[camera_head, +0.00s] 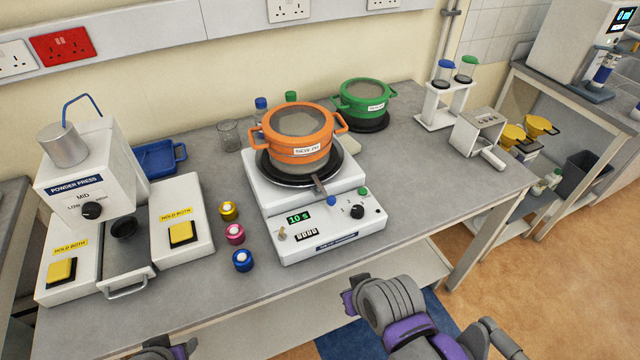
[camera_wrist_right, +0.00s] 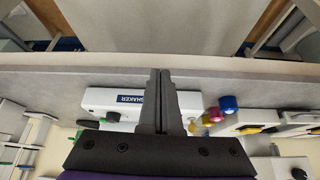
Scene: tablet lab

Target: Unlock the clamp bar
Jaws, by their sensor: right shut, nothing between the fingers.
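The sieve shaker (camera_head: 330,238) is a white machine on the bench with a green "10 s" display, a dark knob and small buttons. An orange sieve pot (camera_head: 298,150) with side handles sits on its dark round plate. A short dark bar, apparently the clamp bar (camera_head: 319,185), sticks out at the plate's front; its lock state cannot be told. In the right wrist view my right gripper (camera_wrist_right: 160,75) is shut and empty, with the shaker (camera_wrist_right: 185,103) behind its fingers. Only part of my left arm shows at the bottom of the head view; its fingers are out of sight.
A powder press (camera_head: 85,180) with two yellow buttons stands on the left. Yellow, pink and blue small jars (camera_head: 235,233) stand left of the shaker. A green pot (camera_head: 364,98) is behind it on the right.

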